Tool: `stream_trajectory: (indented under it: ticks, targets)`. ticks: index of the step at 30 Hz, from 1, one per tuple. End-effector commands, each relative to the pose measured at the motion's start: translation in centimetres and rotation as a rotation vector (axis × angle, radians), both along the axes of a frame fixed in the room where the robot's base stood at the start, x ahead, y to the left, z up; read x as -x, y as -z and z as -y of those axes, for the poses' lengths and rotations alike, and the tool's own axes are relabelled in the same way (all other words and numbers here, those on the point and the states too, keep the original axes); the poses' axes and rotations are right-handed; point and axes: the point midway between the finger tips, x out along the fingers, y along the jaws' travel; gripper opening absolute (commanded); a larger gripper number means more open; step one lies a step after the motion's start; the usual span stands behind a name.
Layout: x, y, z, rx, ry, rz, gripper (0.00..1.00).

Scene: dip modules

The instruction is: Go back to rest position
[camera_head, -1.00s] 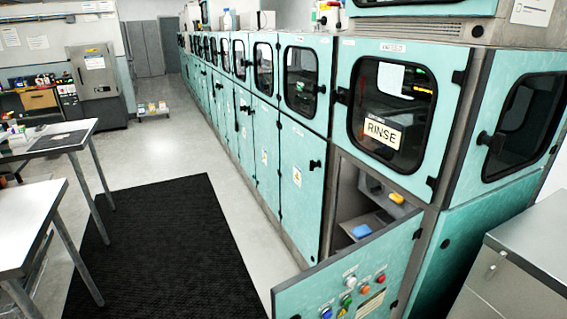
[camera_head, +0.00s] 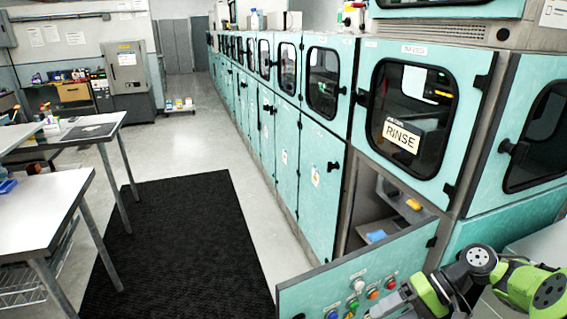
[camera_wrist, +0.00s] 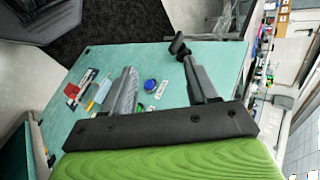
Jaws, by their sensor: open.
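My gripper (camera_wrist: 163,92) is open in the wrist view, with its two grey fingers apart and nothing between them. Beyond the fingers is the teal open door panel (camera_wrist: 200,52) with its buttons and labels; a blue button (camera_wrist: 150,85) shows between the fingers. I cannot tell whether the gripper touches the panel.
Teal cabinets (camera_head: 318,170) run along the right, one with a RINSE sign (camera_head: 402,137). An open lower compartment (camera_head: 385,215) holds blue and yellow items. White tables (camera_head: 45,205) stand left. A black mat (camera_head: 180,235) covers open floor between.

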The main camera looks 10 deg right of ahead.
Motion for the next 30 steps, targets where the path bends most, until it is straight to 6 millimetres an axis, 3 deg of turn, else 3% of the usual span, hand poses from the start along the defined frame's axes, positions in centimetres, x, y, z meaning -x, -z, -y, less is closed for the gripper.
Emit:
stream_trajectory:
  ticks: [1,5,9,12,16,21,30]
  targets:
    - [-0.5,-1.1,-2.2,0.085,-0.039,-0.029,0.58]
    - [-0.4,-3.3,-7.4,0.326,-0.096,-0.066,0.58]
    - [1.5,-5.8,-11.7,0.577,-0.114,-0.011,0.58]
    - [3.8,-7.6,-13.9,0.728,-0.104,0.082,0.58]
    - [7.5,-9.6,-15.3,0.865,-0.064,0.246,0.58]
    - [11.3,-10.6,-15.0,0.926,-0.012,0.426,0.58]
    - [12.3,-10.6,-14.5,0.932,0.011,0.475,0.58]
